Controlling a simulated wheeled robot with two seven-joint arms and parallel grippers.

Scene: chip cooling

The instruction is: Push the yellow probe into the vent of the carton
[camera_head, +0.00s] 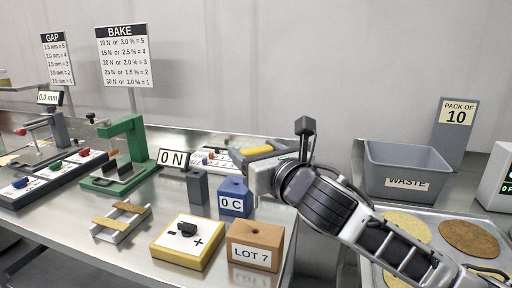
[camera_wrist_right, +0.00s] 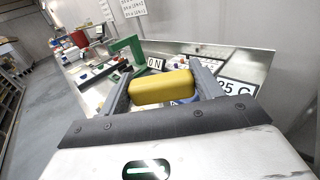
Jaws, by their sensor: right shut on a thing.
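My right gripper (camera_head: 260,166) is shut on the yellow probe (camera_head: 257,150), up above the back right part of the table. In the right wrist view the yellow probe (camera_wrist_right: 162,87) lies across between the two fingers of the right gripper (camera_wrist_right: 162,90). Its lower end is hidden there. The brown carton (camera_head: 254,240) labelled LOT 7 stands at the table's front right, with a small dark hole, the vent, in its top. The probe is apart from the carton, behind and above it. My left gripper is in neither view.
A blue block (camera_head: 235,194) marked 0 C, a grey block (camera_head: 197,186) and a yellow box (camera_head: 188,240) with a black knob stand near the carton. A green press (camera_head: 125,165) stands left. A grey waste bin (camera_head: 405,172) and a tray with round chips lie right.

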